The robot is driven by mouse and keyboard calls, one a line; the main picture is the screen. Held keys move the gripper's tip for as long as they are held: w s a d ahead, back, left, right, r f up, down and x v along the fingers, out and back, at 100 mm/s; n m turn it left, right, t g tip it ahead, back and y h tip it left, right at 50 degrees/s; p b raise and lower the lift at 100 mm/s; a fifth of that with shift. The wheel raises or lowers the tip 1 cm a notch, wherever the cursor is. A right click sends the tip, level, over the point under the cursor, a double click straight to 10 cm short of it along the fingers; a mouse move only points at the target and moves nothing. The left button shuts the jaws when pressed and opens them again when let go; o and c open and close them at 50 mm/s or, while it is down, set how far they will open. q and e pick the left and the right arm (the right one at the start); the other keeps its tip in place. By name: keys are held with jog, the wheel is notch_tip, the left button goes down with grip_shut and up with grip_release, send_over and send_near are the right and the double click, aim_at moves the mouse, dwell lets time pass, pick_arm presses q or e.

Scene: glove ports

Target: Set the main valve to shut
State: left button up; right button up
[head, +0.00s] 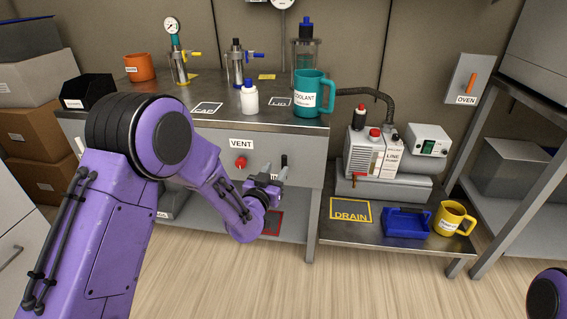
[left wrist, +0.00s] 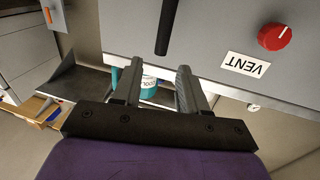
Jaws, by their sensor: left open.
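The main valve shows as a black lever handle (head: 284,160) on the grey front panel below the bench top, right of the VENT label. In the head view it stands about upright, and my gripper hides its lower part and most of its label. My left gripper (head: 273,175) is open and empty, just in front of the panel beside the lever. In the left wrist view the black lever (left wrist: 166,28) comes down from the top edge, and its end lies just beyond the gap between the open fingers (left wrist: 159,80). My right gripper is out of view.
A red VENT knob (head: 240,162) sits left of the lever, under its label (head: 241,143). A teal coolant mug (head: 312,97) stands near the bench's front edge above. A pump (head: 372,155), a blue tray (head: 405,222) and a yellow mug (head: 452,217) occupy the lower right shelf.

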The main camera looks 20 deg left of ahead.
aim_at(283, 160)
pick_arm(q)
jog(key=w, duration=0.4)
jog(key=w+b, duration=0.1)
jog(key=w, duration=0.3)
jog(key=shift+a+f, duration=0.15)
jog(key=shift+a, duration=0.05)
grip_shut()
